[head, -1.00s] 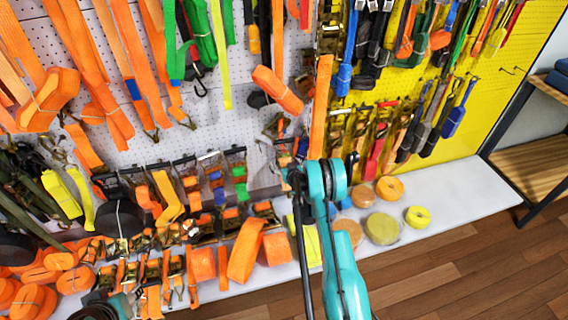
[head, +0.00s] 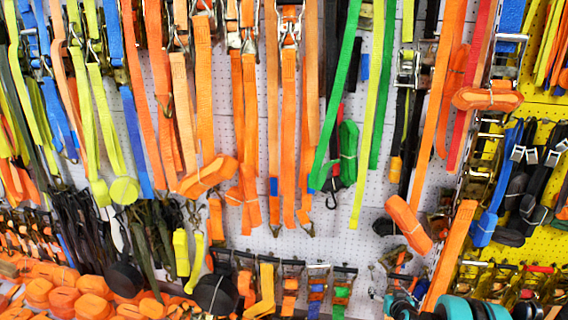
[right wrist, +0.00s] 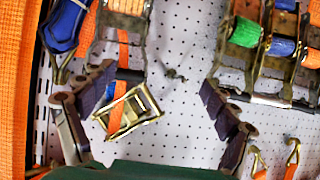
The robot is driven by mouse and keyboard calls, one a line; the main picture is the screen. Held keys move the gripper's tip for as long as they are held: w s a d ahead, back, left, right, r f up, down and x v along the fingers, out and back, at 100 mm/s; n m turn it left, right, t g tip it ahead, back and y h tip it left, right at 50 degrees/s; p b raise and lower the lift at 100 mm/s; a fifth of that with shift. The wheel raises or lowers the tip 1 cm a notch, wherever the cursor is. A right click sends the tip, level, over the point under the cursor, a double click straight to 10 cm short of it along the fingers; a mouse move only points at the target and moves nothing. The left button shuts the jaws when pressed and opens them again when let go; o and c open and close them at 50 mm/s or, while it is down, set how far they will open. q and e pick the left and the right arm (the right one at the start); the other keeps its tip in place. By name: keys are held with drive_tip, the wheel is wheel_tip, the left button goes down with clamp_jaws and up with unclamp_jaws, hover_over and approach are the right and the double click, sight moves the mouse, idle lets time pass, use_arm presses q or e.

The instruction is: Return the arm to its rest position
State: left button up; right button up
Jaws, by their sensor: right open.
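My right arm (head: 465,308) shows as teal and dark round joints at the bottom right edge of the head view. Its gripper is not clearly seen there. In the right wrist view my right gripper (right wrist: 158,82) is open, with its two dark padded fingers wide apart and nothing held. A metal ratchet buckle (right wrist: 128,112) with an orange strap shows between the fingers, near the left one. I cannot tell if they touch. My left gripper is not in view.
A white pegboard (head: 340,215) hung with orange, green, yellow and blue straps fills most of the head view. A yellow pegboard (head: 545,108) is at the right. Orange strap rolls (head: 65,298) lie at bottom left. Ratchets (right wrist: 250,70) hang by the right finger.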

drive_tip(key=s+a+r+n+g+y, duration=0.1)
drive_tip(key=s+a+r+g+y, duration=0.1)
drive_tip(key=s+a+r, duration=1.3)
drive_tip(key=s+a+g, duration=0.1)
drive_tip(key=s+a, duration=0.1)
drive_tip(key=s, duration=0.8)
drive_tip(key=s+a+g, duration=0.2)
drive_tip(key=s+a, duration=0.1)
drive_tip(key=s, duration=0.8)
drive_tip(key=shift+r+n, duration=0.25)
drive_tip(key=shift+n, duration=0.15)
